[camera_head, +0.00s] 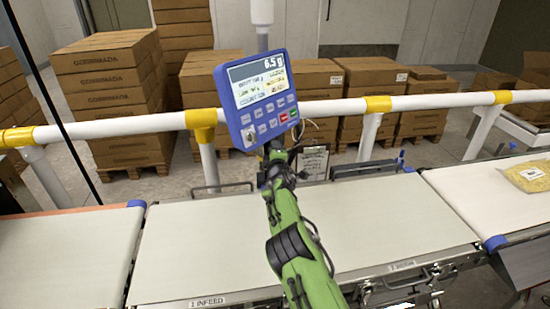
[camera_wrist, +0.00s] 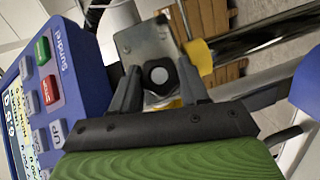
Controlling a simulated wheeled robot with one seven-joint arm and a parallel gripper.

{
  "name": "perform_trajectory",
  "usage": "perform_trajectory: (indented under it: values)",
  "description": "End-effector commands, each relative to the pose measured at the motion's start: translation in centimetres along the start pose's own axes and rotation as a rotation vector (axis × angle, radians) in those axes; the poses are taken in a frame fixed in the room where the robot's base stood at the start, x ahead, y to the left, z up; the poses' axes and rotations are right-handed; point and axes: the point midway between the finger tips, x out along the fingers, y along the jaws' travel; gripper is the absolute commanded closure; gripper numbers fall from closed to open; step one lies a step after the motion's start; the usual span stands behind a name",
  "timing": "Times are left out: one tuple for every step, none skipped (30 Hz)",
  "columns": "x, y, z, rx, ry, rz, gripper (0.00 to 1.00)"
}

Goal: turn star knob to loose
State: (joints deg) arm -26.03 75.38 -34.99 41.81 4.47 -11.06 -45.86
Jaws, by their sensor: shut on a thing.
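The star knob (camera_wrist: 158,76) shows in the wrist view as a dark round piece with a pale grey centre, in front of a metal bracket plate (camera_wrist: 140,42). My gripper (camera_wrist: 160,88) has one dark finger on each side of the knob and is shut on it. In the head view my gripper (camera_head: 274,158) reaches up to just below the blue display unit (camera_head: 262,98). The knob is hidden there behind my gripper and arm. I cannot tell the knob's turn angle or any loose mark.
The display unit's keypad (camera_wrist: 45,90) is close at the left in the wrist view. A white rail (camera_head: 340,107) with yellow clamps runs behind. Conveyor belts (camera_head: 380,225) lie below, with a yellow bag (camera_head: 530,177) at right. Stacked cartons (camera_head: 108,85) stand behind the rail.

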Motion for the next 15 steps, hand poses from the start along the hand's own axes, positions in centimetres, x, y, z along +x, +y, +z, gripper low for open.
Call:
perform_trajectory:
  values:
    - [0.13, -0.93, 0.09, -0.026, 0.001, 0.029, 0.86]
    - [0.14, -0.98, 0.12, -0.042, 0.001, 0.045, 0.86]
    - [0.14, -0.99, 0.13, -0.065, 0.0, 0.068, 0.86]
    - [0.15, -1.03, 0.12, -0.081, 0.0, 0.084, 0.86]
    - [0.15, -1.06, 0.11, -0.097, 0.001, 0.1, 0.86]
    - [0.14, -1.05, 0.1, -0.118, 0.001, 0.122, 0.86]
    - [0.15, -1.06, 0.11, -0.133, 0.001, 0.136, 0.86]
    - [0.15, -1.03, 0.13, -0.147, 0.0, 0.15, 0.86]
    - [0.14, -0.96, 0.14, -0.163, 0.0, 0.167, 0.86]
    - [0.13, -0.91, 0.13, -0.174, 0.0, 0.178, 0.86]
    - [0.12, -0.87, 0.12, -0.184, 0.0, 0.187, 0.86]
    - [0.11, -0.79, 0.11, -0.194, 0.0, 0.196, 0.86]
    - [0.09, -0.72, 0.11, -0.2, 0.0, 0.202, 0.86]
    - [0.08, -0.65, 0.1, -0.205, -0.001, 0.206, 0.86]
    - [0.06, -0.57, 0.09, -0.209, -0.001, 0.21, 0.86]
